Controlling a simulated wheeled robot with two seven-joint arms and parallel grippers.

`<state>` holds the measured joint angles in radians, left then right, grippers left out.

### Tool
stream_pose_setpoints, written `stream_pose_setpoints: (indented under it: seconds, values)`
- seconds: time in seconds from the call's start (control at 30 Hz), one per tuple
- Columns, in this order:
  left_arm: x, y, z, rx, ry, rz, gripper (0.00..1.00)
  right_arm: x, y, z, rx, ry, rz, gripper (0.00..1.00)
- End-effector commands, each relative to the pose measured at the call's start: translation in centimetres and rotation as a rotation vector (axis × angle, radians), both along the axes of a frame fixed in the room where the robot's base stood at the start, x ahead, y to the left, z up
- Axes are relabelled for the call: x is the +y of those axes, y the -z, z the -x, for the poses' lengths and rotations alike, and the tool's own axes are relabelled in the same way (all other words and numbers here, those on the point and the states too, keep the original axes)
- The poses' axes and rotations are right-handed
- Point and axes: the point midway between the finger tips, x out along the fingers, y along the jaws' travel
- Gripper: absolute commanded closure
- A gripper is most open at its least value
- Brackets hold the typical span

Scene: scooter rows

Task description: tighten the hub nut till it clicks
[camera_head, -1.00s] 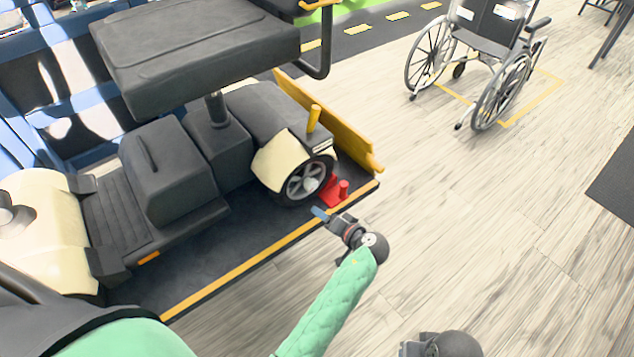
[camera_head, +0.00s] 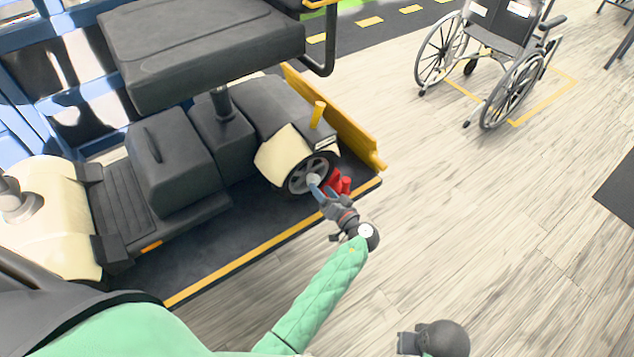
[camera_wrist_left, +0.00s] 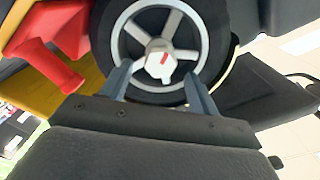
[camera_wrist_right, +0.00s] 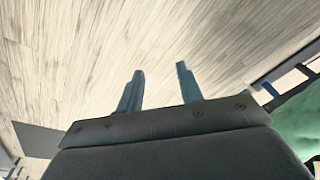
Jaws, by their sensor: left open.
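The hub nut (camera_wrist_left: 161,62) is a white knob with a red mark, at the centre of the grey spoked wheel (camera_wrist_left: 130,50) in the left wrist view. In the head view the wheel (camera_head: 297,183) is at the scooter's rear, and the nut is small there, at the tip of my left gripper (camera_head: 314,186). In the left wrist view my left gripper (camera_wrist_left: 159,82) is open, its fingers on either side below the nut, not closed on it. My right gripper (camera_wrist_right: 157,82) is open and empty over bare floor in the right wrist view.
A red block with a post (camera_wrist_left: 45,60) stands beside the wheel, close to my left gripper. The scooter (camera_head: 180,160) stands on a dark platform with a yellow edge (camera_head: 240,257). A wheelchair (camera_head: 490,60) stands at the back right.

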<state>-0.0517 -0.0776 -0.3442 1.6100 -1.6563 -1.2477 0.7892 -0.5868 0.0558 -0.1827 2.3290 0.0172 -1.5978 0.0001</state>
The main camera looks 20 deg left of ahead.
Motion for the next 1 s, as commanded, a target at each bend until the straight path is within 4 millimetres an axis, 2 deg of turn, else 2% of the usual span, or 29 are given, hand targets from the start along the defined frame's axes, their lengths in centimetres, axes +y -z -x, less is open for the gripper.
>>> stream_pose_setpoints:
  seconds: [0.2,0.4,0.77,1.0]
  values:
    - [1.7,-0.2,-1.3,0.001,0.0,-0.001,0.39,0.1,3.1,-0.4,0.005,0.0,0.003,0.64]
    - [2.6,-0.1,-2.0,0.0,-0.001,-0.001,0.39,0.2,4.9,-0.6,0.006,0.0,0.005,0.64]
    - [2.7,0.0,-2.1,0.0,-0.001,0.001,0.39,0.2,5.2,-0.6,0.006,0.001,0.004,0.64]
    - [2.7,0.0,-2.1,0.0,-0.001,0.001,0.84,0.2,5.3,-0.4,0.008,0.0,0.006,0.64]
